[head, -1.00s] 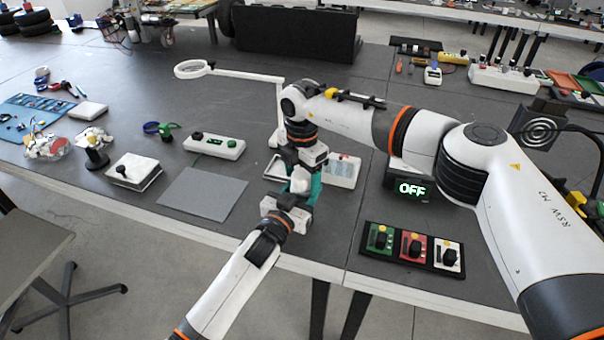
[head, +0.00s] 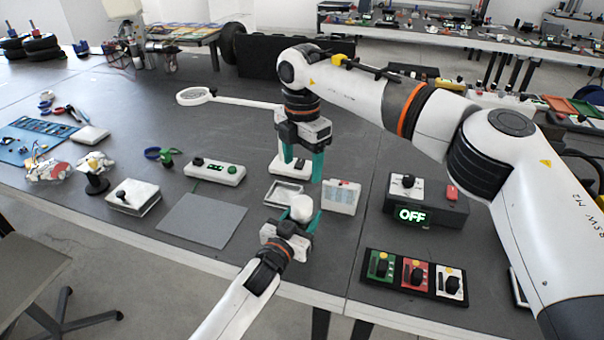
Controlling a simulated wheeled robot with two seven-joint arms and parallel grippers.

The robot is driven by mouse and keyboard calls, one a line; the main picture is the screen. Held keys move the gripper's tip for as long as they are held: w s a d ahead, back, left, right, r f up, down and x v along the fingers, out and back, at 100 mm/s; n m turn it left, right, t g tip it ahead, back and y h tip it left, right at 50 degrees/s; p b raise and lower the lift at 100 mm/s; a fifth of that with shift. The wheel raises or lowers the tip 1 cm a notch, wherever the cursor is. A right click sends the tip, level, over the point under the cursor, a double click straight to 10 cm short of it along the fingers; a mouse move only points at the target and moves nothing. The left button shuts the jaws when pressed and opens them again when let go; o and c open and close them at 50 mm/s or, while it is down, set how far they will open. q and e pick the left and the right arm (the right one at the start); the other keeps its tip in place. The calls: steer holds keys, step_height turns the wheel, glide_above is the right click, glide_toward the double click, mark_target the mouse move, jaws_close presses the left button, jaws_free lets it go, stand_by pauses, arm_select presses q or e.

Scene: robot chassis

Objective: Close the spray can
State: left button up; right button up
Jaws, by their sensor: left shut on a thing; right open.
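My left gripper (head: 300,214) is shut on the spray can, held upright near the front edge of the table. Only the can's rounded white top (head: 301,206) shows between the teal fingers; its body is hidden by the gripper. I cannot tell whether the white top is a separate cap. My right gripper (head: 302,170) is open and empty, with its teal fingers pointing down. It is above and behind the can in the head view, apart from it.
A small silver-rimmed tray (head: 284,193) and a white box (head: 342,197) lie beside the can. A grey mat (head: 202,220) is to the left. A black box with an "OFF" display (head: 426,213) and a switch panel (head: 413,275) are to the right. A magnifier lamp (head: 196,96) stands behind.

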arm_select(q)
steer(key=o, duration=1.5)
steer(key=shift+c, duration=0.2)
steer(key=v, duration=1.2)
